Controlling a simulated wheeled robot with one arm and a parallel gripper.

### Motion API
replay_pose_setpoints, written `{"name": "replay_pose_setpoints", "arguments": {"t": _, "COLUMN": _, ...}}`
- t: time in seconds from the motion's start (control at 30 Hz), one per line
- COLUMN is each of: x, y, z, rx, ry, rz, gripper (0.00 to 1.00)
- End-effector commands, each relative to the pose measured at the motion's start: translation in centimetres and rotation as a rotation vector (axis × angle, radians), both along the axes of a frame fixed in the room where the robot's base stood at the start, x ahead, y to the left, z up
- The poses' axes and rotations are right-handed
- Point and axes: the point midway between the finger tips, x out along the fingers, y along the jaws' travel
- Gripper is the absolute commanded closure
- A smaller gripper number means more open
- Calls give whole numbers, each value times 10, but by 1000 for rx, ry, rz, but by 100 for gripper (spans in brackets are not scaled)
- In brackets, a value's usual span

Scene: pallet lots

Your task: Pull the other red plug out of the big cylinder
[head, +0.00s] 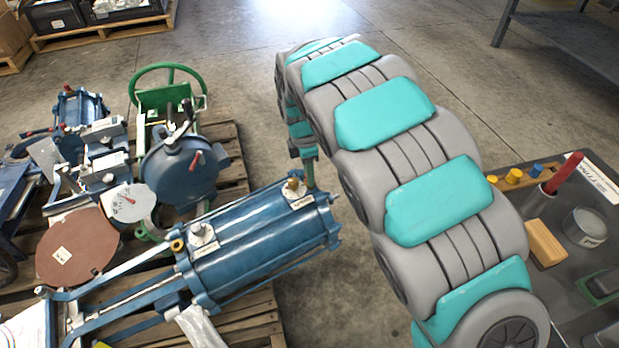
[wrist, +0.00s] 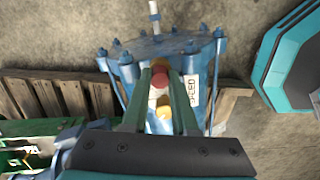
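The big blue cylinder (head: 265,240) lies across the wooden pallet, with two round metal ports and small tags on its top side. My gripper (head: 308,170) reaches down at the cylinder's right end, beyond the brass port fitting (head: 293,188). In the wrist view the green fingers (wrist: 161,85) stand on either side of a red plug (wrist: 159,79) at the blue end of the cylinder. A yellow brass fitting (wrist: 164,110) shows nearer, between the fingers. I cannot tell whether the fingers touch the plug. The plug is hidden in the head view.
A green handwheel valve (head: 168,95), a blue round housing (head: 183,165) and a brown disc (head: 77,247) crowd the pallet's left. At right, a dark deck (head: 560,270) carries a red rod (head: 565,173), a wooden block (head: 546,243) and a round tin (head: 584,227).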

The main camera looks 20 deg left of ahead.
Motion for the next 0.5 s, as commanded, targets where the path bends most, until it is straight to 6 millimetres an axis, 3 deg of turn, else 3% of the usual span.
{"name": "replay_pose_setpoints", "arguments": {"t": 0.13, "x": 0, "y": 0, "z": 0, "rx": 0, "ry": 0, "rz": 0, "gripper": 100}}
{"name": "replay_pose_setpoints", "arguments": {"t": 0.5, "x": 0, "y": 0, "z": 0, "rx": 0, "ry": 0, "rz": 0, "gripper": 100}}
